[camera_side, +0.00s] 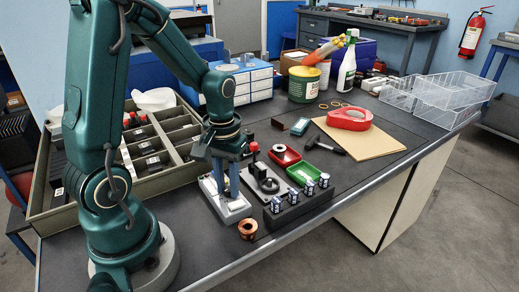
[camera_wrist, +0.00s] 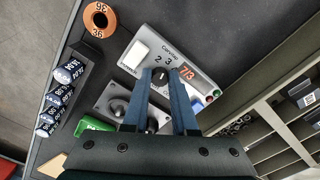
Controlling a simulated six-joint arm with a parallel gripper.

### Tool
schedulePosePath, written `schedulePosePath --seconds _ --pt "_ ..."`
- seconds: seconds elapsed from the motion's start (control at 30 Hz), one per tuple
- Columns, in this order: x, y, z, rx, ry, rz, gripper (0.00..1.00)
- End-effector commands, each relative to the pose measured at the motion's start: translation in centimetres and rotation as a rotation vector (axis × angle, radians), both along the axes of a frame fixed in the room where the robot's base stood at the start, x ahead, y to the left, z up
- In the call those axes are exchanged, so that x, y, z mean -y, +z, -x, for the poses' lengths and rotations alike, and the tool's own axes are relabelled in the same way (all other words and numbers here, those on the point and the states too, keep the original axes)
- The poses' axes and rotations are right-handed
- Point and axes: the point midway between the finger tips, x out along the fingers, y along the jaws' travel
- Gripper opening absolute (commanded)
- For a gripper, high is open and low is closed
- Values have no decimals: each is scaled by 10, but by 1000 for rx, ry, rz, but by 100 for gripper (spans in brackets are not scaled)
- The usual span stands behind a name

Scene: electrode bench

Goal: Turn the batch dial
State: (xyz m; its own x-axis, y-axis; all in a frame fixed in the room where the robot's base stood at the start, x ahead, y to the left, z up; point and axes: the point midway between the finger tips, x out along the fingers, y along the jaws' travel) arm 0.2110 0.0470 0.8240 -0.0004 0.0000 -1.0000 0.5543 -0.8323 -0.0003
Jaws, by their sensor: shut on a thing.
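The batch dial (camera_wrist: 160,76) is a small black knob on a light grey control panel (camera_wrist: 187,52). Printed numbers 2 and 3 stand beside it, and an orange-red display (camera_wrist: 187,74) seems to read 7/3. My gripper (camera_wrist: 159,74) points down at the panel, with its two blue fingers on either side of the dial, shut on it. In the side view my gripper (camera_side: 228,192) is low over the panel (camera_side: 234,211), and its fingers hide the dial. A white block (camera_wrist: 133,55) sits on the panel near the dial.
A copper ring (camera_side: 247,229) lies in front. Red (camera_side: 284,155) and green (camera_side: 304,172) trays lie behind. A large divided bin (camera_side: 65,215) stands left.

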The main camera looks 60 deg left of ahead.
Motion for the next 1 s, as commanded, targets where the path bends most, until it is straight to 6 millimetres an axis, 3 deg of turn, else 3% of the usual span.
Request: schedulePosePath --seconds 0.6,1.0 --pt "-1 1 0 1 -575 0 0" --pt "-1 1 0 1 -825 0 0"
